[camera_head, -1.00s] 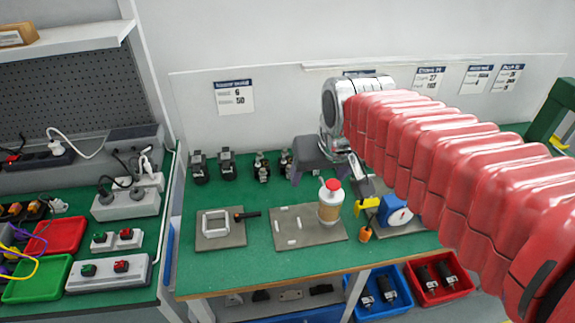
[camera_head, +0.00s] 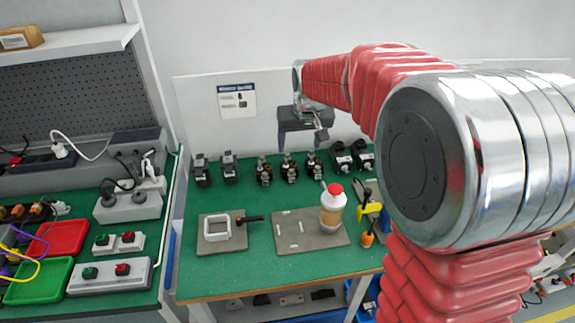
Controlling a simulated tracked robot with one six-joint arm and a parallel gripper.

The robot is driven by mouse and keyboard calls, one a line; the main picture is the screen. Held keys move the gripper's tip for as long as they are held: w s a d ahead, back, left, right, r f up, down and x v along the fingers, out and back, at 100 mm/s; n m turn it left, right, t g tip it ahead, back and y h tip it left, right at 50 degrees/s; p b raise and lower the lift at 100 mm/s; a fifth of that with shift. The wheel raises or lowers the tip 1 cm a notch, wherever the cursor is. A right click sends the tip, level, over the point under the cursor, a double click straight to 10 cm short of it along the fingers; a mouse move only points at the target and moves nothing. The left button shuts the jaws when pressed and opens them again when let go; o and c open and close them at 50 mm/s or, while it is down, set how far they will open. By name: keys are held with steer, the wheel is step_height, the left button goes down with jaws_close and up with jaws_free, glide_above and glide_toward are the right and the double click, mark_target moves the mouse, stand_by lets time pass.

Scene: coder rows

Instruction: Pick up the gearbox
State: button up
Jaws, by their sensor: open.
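A row of small machine parts stands along the back of the green table. Two dark grey units stand at the left, one (camera_head: 201,170) beside the other (camera_head: 229,167). Several metal-and-black units (camera_head: 264,171) stand in the middle, and two black units (camera_head: 342,158) stand at the right. I cannot tell for sure which one is the gearbox. My gripper (camera_head: 306,143) hangs above and behind the middle of the row, seemingly apart from the parts. It is open, and nothing shows in it. My arm hides the right part of the table.
On the green table (camera_head: 262,272), a grey plate with a white square frame (camera_head: 218,228), a plate (camera_head: 284,243) with a red-capped bottle (camera_head: 331,210), and yellow and orange tools (camera_head: 369,213) stand before the row. A white panel is behind. Red (camera_head: 62,238) and green (camera_head: 38,279) trays lie left.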

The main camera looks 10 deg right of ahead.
steer(key=w+f, duration=1)
steer(key=w, duration=0.1)
steer(key=shift+a, duration=0.1)
glide_above(289, 167)
steer(key=s, duration=0.2)
steer(key=shift+a+f, duration=0.1)
steer(key=shift+f, duration=3.9)
steer(key=shift+s+x, duration=0.2)
steer(key=shift+x, duration=2.4)
steer(key=shift+c, duration=0.6)
steer(key=c, duration=1.1)
